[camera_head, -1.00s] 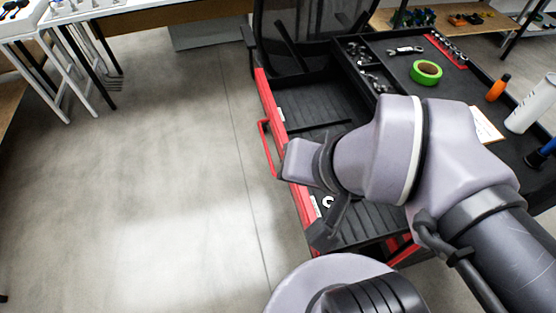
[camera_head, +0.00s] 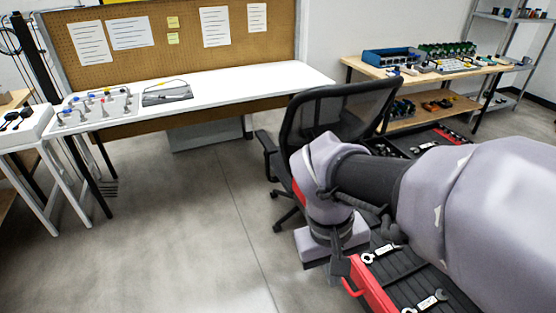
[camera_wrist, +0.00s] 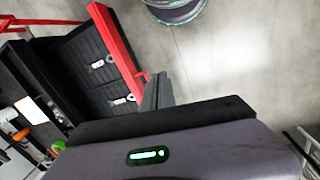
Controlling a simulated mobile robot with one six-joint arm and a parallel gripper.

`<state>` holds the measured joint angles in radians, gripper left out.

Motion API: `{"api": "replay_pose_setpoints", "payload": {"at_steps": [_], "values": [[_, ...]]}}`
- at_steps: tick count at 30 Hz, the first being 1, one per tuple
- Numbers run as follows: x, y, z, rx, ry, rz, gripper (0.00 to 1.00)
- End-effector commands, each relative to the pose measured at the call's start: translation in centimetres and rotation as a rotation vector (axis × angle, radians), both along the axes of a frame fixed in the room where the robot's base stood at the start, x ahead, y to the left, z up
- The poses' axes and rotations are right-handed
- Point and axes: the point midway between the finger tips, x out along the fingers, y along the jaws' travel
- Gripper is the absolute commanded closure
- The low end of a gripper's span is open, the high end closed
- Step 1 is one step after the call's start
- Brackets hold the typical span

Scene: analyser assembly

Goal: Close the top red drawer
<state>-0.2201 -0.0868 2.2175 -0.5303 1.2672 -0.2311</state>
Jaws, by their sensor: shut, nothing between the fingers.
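The top red drawer is pulled open. Its red front (camera_head: 372,287) shows at the lower right of the head view, with a red handle (camera_head: 350,291) on its outer face. In the wrist view the red front (camera_wrist: 117,50) runs diagonally, and the black drawer floor (camera_wrist: 75,75) lies behind it. Wrenches (camera_head: 381,253) lie in the drawer. My gripper (camera_head: 341,265) is shut and empty, close to the red front at one end. The wrist view shows its fingers (camera_wrist: 157,92) beside the lower end of the front; I cannot tell whether they touch. My arm hides much of the cart.
A black mesh office chair (camera_head: 335,110) stands close behind my gripper. A white workbench (camera_head: 215,90) is at the back left, and a wooden table (camera_head: 430,68) at the back right. The grey floor (camera_head: 190,230) left of the drawer is clear.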

Motion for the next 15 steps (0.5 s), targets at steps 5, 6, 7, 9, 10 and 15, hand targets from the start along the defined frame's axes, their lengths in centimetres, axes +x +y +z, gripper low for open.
{"api": "replay_pose_setpoints", "payload": {"at_steps": [5, 6, 7, 9, 10, 15], "values": [[3.3, 0.0, -3.2, -0.218, 0.227, 0.243, 1.00], [4.3, 0.1, -4.2, -0.284, 0.290, 0.315, 1.00], [5.1, 0.3, -5.2, -0.342, 0.341, 0.375, 1.00], [7.1, 0.9, -8.1, -0.495, 0.470, 0.533, 1.00], [8.0, 1.2, -9.5, -0.568, 0.526, 0.604, 1.00], [10.8, 3.8, -18.8, -0.991, 0.786, 0.971, 1.00]]}}
